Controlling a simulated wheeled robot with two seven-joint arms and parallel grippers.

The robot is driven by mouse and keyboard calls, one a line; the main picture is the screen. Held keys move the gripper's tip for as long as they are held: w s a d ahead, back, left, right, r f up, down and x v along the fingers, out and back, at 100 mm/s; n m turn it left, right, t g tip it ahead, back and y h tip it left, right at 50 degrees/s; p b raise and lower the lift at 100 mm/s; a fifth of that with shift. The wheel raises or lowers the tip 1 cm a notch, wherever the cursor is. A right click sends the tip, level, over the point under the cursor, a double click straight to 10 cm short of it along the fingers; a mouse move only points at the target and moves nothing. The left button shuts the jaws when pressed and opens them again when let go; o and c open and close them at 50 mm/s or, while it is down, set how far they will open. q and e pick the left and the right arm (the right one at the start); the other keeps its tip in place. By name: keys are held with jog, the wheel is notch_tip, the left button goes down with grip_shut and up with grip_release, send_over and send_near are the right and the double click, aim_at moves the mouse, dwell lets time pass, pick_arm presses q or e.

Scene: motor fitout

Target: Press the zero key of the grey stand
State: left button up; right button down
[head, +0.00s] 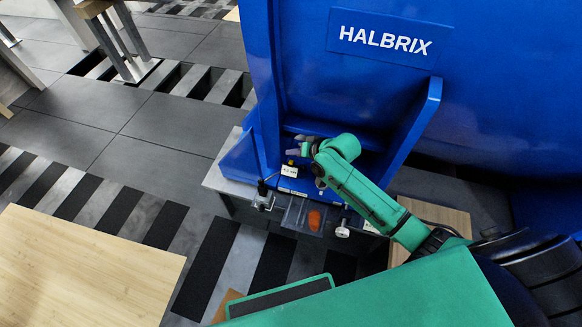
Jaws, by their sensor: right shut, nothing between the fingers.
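My right gripper (296,146), on a green arm reaching in from the lower right, is shut and empty. It is above the back of a small grey bench against the blue machine. Just below the fingers is a small white plate with dark lettering (289,171), with a yellow part (291,162) at its top. A small grey fixture (264,198) stands to the left of the plate, nearer the bench front. I cannot tell for sure which of these is the grey stand, and no zero key can be made out. My left gripper is not in view.
A wooden table (80,270) is at lower left.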

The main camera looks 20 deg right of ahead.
aim_at(291, 162)
jog(key=shift+f+b, duration=0.3)
jog(key=shift+f, duration=0.65)
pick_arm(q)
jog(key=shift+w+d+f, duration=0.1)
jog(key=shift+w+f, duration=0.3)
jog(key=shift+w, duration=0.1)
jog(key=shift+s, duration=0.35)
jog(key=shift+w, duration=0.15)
pick_arm(e)
jog(key=shift+f, duration=0.1)
jog(key=shift+f, duration=0.35)
